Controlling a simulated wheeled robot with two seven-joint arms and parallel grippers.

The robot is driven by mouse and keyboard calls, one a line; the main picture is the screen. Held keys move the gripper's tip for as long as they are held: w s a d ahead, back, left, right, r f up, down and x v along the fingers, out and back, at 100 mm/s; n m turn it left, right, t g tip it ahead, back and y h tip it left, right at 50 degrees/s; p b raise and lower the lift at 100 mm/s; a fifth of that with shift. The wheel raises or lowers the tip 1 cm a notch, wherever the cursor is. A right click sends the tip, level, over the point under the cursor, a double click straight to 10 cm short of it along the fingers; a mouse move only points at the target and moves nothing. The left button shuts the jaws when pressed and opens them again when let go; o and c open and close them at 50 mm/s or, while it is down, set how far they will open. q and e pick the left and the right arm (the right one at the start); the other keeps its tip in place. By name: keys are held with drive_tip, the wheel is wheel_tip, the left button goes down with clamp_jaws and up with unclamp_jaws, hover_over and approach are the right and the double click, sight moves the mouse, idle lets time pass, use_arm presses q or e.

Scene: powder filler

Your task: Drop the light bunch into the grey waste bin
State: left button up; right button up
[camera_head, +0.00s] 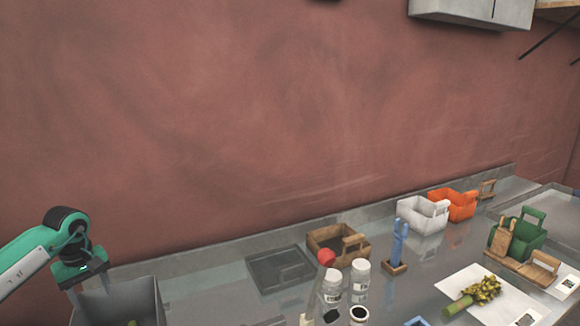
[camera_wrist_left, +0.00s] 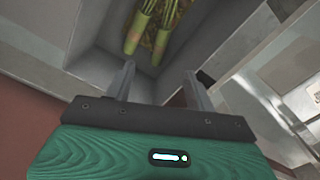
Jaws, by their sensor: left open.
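The grey waste bin (camera_head: 146,296) stands at the lower left of the head view, partly cut off by the frame. In the left wrist view the bin's grey wall (camera_wrist_left: 92,35) surrounds bunches with green wrapped stems, one at the left (camera_wrist_left: 137,33) and one at the right (camera_wrist_left: 160,45). I cannot tell for sure which is the light bunch. My left gripper (camera_head: 88,284) is over the bin, fingers pointing down into it; in the wrist view its jaws (camera_wrist_left: 159,76) are apart with nothing between them. My right gripper is out of view.
Another bunch, green-stemmed with yellow flowers (camera_head: 484,291), lies on a white sheet (camera_head: 510,301) at right.

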use_arm(q)
wheel_tip(320, 180, up, 11)
drive_tip(key=b, duration=0.2)
drive_tip(key=shift+r, duration=0.2)
